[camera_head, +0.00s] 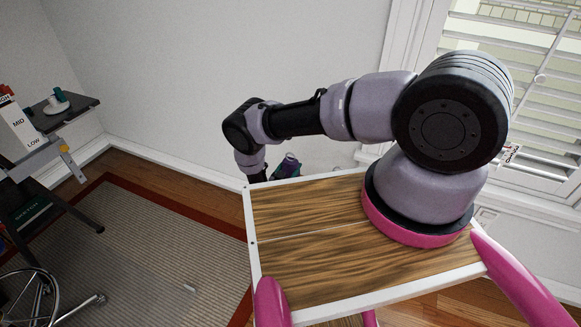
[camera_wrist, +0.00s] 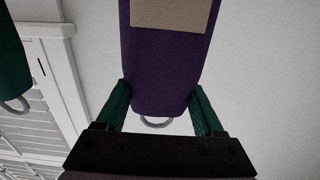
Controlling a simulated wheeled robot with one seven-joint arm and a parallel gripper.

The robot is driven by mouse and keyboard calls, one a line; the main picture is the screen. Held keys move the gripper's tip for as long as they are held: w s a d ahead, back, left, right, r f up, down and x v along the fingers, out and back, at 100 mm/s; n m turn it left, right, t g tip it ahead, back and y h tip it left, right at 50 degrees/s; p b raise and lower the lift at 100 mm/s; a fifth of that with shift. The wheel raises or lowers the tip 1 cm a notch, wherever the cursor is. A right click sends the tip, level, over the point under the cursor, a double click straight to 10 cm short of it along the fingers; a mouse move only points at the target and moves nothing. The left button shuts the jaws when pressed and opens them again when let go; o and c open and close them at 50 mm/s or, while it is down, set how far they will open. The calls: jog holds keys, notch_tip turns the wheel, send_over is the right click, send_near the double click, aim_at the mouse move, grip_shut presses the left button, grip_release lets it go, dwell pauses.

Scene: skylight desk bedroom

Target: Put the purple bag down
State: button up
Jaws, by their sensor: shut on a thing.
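The purple bag (camera_wrist: 168,65) fills the upper middle of the wrist view, with a beige panel on its face and a pale ring at its near end. My gripper (camera_wrist: 160,98) is shut on it, one green finger against each side. In the head view, a small purple and green patch (camera_head: 288,166) shows beside the end of my arm, low in front of the wall. Most of the bag and my gripper is hidden there, and I cannot tell what lies under the bag.
A dark green thing with a pale ring (camera_wrist: 12,65) is at the wrist view's left edge. A white wall (camera_head: 200,80) stands behind my arm, with a shuttered window (camera_head: 540,75) at right. A grey rug (camera_head: 150,250) lies on the floor at left, near a dark chair (camera_head: 50,215).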

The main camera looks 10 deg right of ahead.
jog(key=shift+f, duration=0.1)
jog(key=o, duration=1.5)
